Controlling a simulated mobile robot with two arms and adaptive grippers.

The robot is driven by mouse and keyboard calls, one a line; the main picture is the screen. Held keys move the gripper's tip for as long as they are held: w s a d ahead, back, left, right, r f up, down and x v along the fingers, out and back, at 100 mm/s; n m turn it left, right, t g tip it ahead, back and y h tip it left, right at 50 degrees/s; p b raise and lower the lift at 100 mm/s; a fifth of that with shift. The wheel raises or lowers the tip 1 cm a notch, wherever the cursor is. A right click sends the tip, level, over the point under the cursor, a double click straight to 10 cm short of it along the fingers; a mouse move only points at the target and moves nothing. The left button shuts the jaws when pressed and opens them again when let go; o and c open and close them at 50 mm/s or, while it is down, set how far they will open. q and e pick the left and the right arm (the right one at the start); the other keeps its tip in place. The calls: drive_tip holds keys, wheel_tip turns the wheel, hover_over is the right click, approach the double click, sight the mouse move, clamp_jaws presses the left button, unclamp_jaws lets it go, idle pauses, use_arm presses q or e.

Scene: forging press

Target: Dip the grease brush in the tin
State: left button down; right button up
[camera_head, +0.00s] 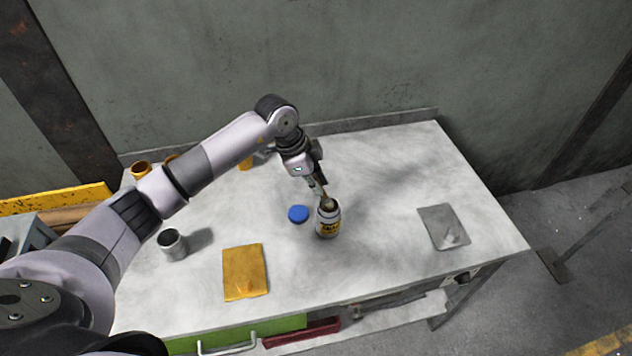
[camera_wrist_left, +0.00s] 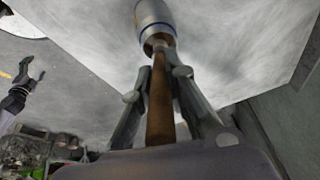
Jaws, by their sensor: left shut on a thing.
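The tin (camera_head: 328,222) is a small white can with a yellow label, standing upright on the table. My left gripper (camera_head: 320,187) is just above it, shut on the brush. The brush (camera_wrist_left: 160,100) has a brown handle that runs between the fingers in the left wrist view. Its lower end (camera_head: 327,202) is at the tin's mouth, and its tip is hidden there. The tin also shows in the left wrist view (camera_wrist_left: 155,18), at the far end of the handle. In that view a dark open gripper (camera_wrist_left: 32,78), my right one, shows at the left edge.
A blue lid (camera_head: 298,214) lies just left of the tin. Yellow items stand along the back left. A wall is behind.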

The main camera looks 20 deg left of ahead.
use_arm(q)
drive_tip(key=shift+f, duration=0.2)
use_arm(e)
drive_tip(key=shift+a+f, duration=0.1)
drive_tip(key=shift+a, duration=0.25)
use_arm(q)
drive_tip(key=shift+f+b, duration=0.3)
drive_tip(key=shift+f, duration=0.05)
use_arm(e)
drive_tip(key=shift+f, duration=0.2)
use_arm(q)
drive_tip(key=shift+f, duration=0.1)
use_arm(e)
drive_tip(key=shift+d+r, duration=0.15)
drive_tip(key=shift+d, duration=0.1)
idle(1.0)
drive_tip(key=shift+r, duration=0.1)
use_arm(q)
wheel_tip(320, 180, up, 7)
drive_tip(key=p, duration=0.6)
use_arm(e)
wheel_tip(320, 180, up, 6)
drive_tip(key=shift+a+f, duration=0.1)
drive_tip(key=shift+a, duration=0.05)
drive_tip(key=shift+f, duration=0.1)
